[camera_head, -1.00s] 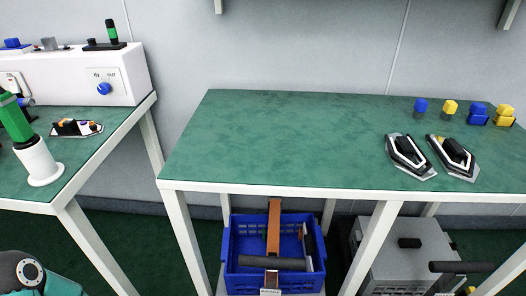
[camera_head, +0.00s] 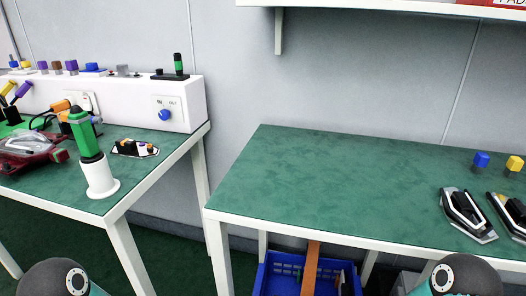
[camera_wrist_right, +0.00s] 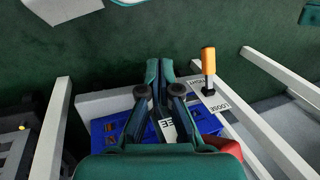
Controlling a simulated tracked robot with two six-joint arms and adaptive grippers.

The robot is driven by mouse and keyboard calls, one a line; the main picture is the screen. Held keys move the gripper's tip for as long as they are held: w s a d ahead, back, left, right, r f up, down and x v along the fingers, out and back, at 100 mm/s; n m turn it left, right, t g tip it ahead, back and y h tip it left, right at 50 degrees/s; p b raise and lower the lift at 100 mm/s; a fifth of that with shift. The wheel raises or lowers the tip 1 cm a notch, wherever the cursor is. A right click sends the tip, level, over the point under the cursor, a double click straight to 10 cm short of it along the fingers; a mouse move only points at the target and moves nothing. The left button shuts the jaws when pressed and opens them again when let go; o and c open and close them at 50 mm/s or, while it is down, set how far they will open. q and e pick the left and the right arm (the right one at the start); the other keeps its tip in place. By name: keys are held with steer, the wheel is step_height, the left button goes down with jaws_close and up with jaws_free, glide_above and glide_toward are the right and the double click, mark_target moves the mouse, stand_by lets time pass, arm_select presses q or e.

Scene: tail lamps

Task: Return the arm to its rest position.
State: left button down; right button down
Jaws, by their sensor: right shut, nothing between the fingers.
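My right gripper (camera_wrist_right: 163,85) shows in the right wrist view. Its dark fingers are together, with nothing held between them. It hangs above a blue crate (camera_wrist_right: 102,132), which is partly hidden behind the fingers and my wrist. In the head view only rounded dark and teal joints of my two arms show at the bottom edge, left and right. Neither gripper shows there, and my left gripper is out of sight. A black-and-white lamp (camera_head: 468,215) lies on the right table (camera_head: 330,185), and a second lamp (camera_head: 510,213) is cut off by the edge.
The left table holds a red clear-topped lamp (camera_head: 35,150), a green-and-white cylinder (camera_head: 92,160) and a white console (camera_head: 140,100). The right table's left half is bare.

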step_height(320, 180, up, 32)
steer(key=p, duration=3.1)
steer(key=shift+d+r, duration=0.15)
